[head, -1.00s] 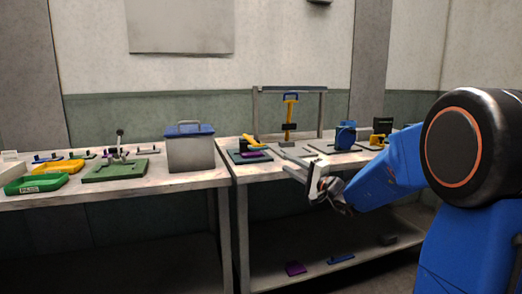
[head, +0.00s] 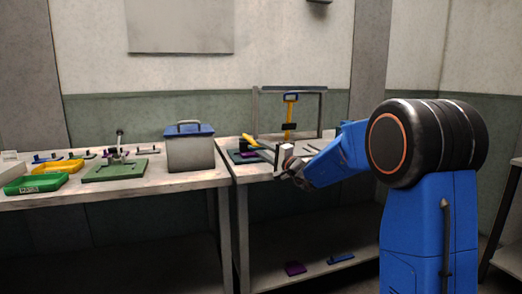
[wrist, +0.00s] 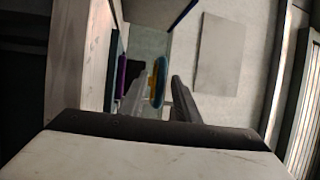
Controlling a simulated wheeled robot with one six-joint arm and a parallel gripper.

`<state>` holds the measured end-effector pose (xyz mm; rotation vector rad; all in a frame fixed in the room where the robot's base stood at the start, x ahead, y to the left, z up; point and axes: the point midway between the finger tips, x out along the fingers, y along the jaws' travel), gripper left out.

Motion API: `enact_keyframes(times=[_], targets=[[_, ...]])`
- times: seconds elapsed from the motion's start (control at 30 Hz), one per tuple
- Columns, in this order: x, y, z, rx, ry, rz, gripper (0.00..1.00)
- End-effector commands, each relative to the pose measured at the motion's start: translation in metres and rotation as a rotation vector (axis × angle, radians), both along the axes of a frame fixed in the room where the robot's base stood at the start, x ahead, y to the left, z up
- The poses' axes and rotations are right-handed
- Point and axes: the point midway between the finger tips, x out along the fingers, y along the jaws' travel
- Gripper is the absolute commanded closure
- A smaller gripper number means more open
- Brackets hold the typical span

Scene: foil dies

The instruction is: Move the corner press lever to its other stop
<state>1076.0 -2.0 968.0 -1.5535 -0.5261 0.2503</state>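A small press with a yellow lever (head: 249,140) and a purple piece (head: 247,154) on its base stands at the near left corner of the right bench. The lever slants up to the left. My gripper (head: 259,150) reaches in from the right, close beside it, and partly hides the press. In the wrist view the two fingers of my gripper (wrist: 158,98) are apart. A yellow and blue part (wrist: 158,80) shows in the gap between them, seemingly beyond the tips. I cannot tell whether anything touches.
A grey box with a blue lid (head: 190,152) stands left of the press on the left bench (head: 120,195). A green-based press with an upright knobbed lever (head: 120,140) is farther left. A frame with a hanging yellow tool (head: 290,115) stands behind.

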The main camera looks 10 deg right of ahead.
Motion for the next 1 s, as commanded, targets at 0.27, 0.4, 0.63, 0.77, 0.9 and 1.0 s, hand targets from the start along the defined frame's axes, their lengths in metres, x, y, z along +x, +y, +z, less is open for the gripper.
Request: enact_keyframes(times=[0.27, 0.4, 0.63, 0.77, 0.9, 1.0], targets=[[0.006, 0.003, 0.002, 0.000, 0.000, -0.001, 0.71], [0.006, 0.003, 0.001, 0.000, 0.000, -0.001, 0.71], [0.006, 0.003, 0.002, 0.000, 0.000, -0.001, 1.00], [0.006, 0.003, 0.003, 0.000, 0.001, -0.001, 1.00], [0.006, 0.003, 0.008, -0.001, 0.011, -0.001, 1.00], [0.006, 0.003, 0.013, -0.003, 0.030, -0.001, 1.00]])
